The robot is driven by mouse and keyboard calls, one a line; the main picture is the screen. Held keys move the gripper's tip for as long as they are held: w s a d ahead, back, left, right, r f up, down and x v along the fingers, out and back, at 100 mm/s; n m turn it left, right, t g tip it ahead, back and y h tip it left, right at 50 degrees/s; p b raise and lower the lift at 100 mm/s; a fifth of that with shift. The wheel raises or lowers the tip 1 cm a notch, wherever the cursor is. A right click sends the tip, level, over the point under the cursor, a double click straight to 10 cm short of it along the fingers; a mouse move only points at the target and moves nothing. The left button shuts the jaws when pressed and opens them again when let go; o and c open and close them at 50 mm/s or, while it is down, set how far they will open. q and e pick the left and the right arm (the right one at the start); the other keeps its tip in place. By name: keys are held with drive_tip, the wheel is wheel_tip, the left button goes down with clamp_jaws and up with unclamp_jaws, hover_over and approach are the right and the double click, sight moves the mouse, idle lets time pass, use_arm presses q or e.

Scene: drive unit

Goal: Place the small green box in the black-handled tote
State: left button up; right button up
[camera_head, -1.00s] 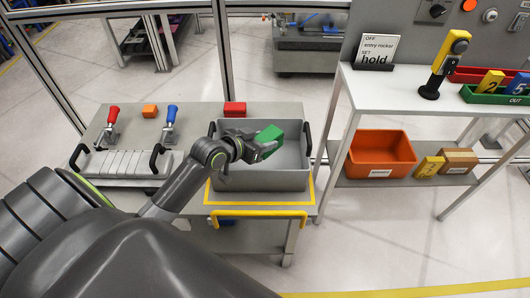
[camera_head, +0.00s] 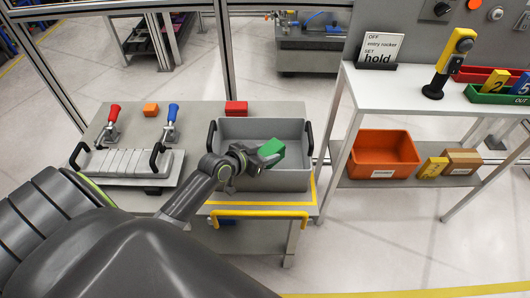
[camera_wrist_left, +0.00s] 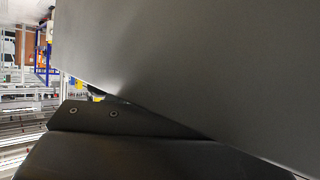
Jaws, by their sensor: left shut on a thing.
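The small green box (camera_head: 271,149) is held by my left gripper (camera_head: 259,156) above the grey tote in the head view. The tote (camera_head: 292,180) has black handles at its left and right ends and stands on the table, with its open top facing up. The box appears over the tote's opening; its exact height above the floor of the tote cannot be told. The left wrist view is mostly filled by dark grey surfaces close to the camera, and the box cannot be made out there. My right gripper is not in view.
A clamp fixture (camera_head: 125,163) with black handles lies left of the tote. A yellow rail (camera_head: 258,213) runs along the front edge. A shelf with an orange bin (camera_head: 382,155) stands right.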

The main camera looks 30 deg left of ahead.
use_arm(q)
drive_tip(key=shift+f, duration=0.2)
drive_tip(key=o, duration=1.4)
drive_tip(key=shift+s+f, duration=0.15)
drive_tip(key=shift+c, duration=0.2)
drive_tip(key=shift+r+p, duration=0.3)
drive_tip(key=shift+r, duration=0.2)
drive_tip(key=shift+s+r, duration=0.15)
drive_tip(key=shift+r, duration=0.1)
drive_tip(key=v, duration=1.1)
drive_tip(key=shift+s+r, duration=0.2)
drive_tip(key=shift+a, duration=0.1)
